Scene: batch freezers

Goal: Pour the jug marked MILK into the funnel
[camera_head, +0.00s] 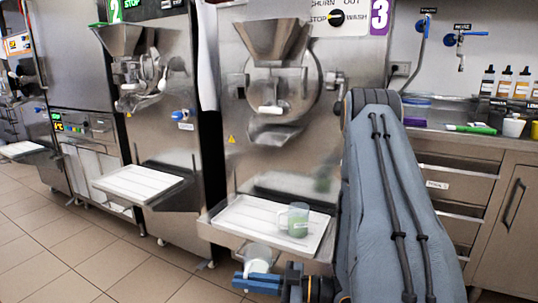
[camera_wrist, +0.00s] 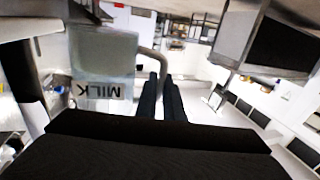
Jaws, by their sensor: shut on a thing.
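My gripper (camera_wrist: 162,95) is shut on the handle of the jug marked MILK (camera_wrist: 103,55). The MILK label reads upside down in the wrist view. In the head view the pale jug (camera_head: 258,259) is low, in front of the tray of machine 3, by my gripper (camera_head: 262,280). The steel funnel (camera_head: 273,42) sits on top of machine 3, well above and apart from the jug. A second steel funnel (camera_head: 120,40) tops machine 2. The fill level of the held jug is unclear.
My arm covers the right side of machine 3. A counter with bottles (camera_head: 505,80) is at right; tiled floor lies open at left.

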